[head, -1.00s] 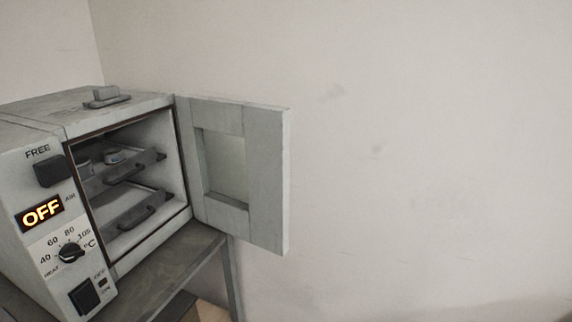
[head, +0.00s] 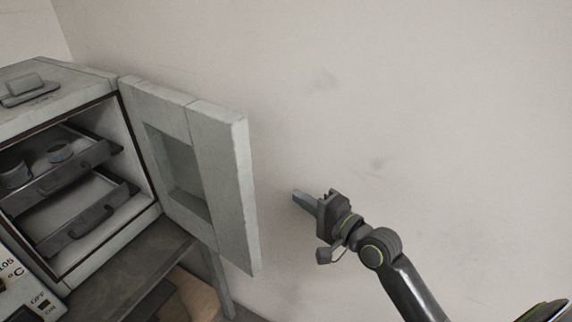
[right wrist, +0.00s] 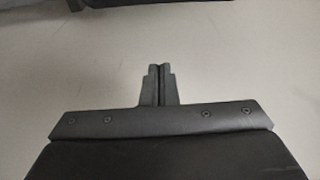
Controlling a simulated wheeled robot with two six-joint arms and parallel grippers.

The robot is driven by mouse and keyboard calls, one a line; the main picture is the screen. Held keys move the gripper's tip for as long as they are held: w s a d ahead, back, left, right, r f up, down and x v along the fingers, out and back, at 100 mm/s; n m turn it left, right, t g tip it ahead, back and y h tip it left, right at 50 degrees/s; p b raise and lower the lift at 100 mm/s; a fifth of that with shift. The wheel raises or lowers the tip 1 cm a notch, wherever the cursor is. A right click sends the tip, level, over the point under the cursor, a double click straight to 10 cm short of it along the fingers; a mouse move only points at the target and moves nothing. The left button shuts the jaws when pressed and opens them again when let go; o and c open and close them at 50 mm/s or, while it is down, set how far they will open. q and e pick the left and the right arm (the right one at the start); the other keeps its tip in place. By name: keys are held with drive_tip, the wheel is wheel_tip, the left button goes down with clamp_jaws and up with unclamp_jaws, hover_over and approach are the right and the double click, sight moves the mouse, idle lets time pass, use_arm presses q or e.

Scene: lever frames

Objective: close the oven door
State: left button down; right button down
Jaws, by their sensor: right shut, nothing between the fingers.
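The oven (head: 75,268) stands at the left of the head view. Its grey door (head: 222,180) stands wide open, hinged at the right side of the opening, with a window recess in it. My right gripper (head: 299,197) is to the right of the door's free edge, apart from it, with the wall behind. It is shut and empty; its closed fingers also show in the right wrist view (right wrist: 159,82). My left gripper is not in view.
Two pull-out trays (head: 85,215) sit inside the oven, with small containers on the upper one. The oven rests on a grey table (head: 125,280). The plain wall (head: 420,90) right of the door shows no other objects.

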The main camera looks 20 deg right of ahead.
drive_tip(key=w+a+r+p, duration=0.2)
drive_tip(key=w+a, duration=0.4)
drive_tip(key=a, duration=0.1)
drive_tip(key=shift+a+r+y, duration=0.15)
drive_tip(key=shift+a+y, duration=0.1)
drive_tip(key=shift+y, duration=0.15)
drive_tip(key=shift+s, duration=0.1)
idle(0.4)
